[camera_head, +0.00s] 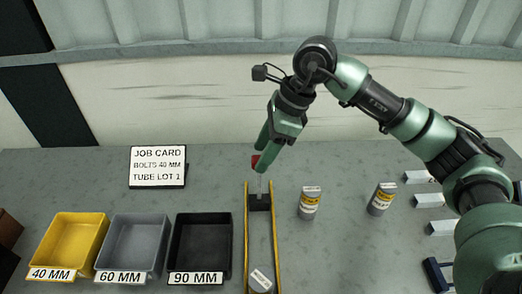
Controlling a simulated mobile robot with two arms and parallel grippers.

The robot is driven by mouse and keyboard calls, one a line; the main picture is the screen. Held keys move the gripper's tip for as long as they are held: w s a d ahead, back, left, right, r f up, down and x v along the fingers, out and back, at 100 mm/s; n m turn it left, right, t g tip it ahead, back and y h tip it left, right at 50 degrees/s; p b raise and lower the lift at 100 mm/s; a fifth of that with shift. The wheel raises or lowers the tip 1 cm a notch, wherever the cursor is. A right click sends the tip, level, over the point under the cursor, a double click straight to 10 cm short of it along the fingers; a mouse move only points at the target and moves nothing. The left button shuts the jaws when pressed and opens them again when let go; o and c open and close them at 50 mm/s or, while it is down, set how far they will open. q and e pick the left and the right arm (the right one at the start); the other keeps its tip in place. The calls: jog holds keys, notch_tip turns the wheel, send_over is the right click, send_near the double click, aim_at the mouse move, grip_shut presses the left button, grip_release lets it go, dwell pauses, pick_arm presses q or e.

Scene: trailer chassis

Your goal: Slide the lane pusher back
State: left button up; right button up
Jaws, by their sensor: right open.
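The lane (277,240) has two yellow rails running from the middle of the bench toward its front edge. The lane pusher (259,203) is a dark block at the far end of the lane, with a thin upright rod and a red knob (255,160) on top. My right gripper (264,153) is open and points down at the red knob. Its green fingers partly cover the knob; I cannot tell whether they touch it. A grey can (260,281) with a pale label is at the near end of the lane. My left gripper is not in view.
Two labelled cans (309,203) (382,199) stand right of the lane. Left are a yellow bin (101,248), a grey bin (161,250) and a black bin (229,250). A job card (157,167) stands behind them. Pale blocks (428,200) lie at right.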

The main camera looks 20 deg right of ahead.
jog(key=shift+a+f, duration=0.2)
jog(key=shift+f, duration=0.35)
jog(key=shift+c, duration=0.3)
grip_shut()
jog(key=shift+w, duration=0.1)
dwell(0.7)
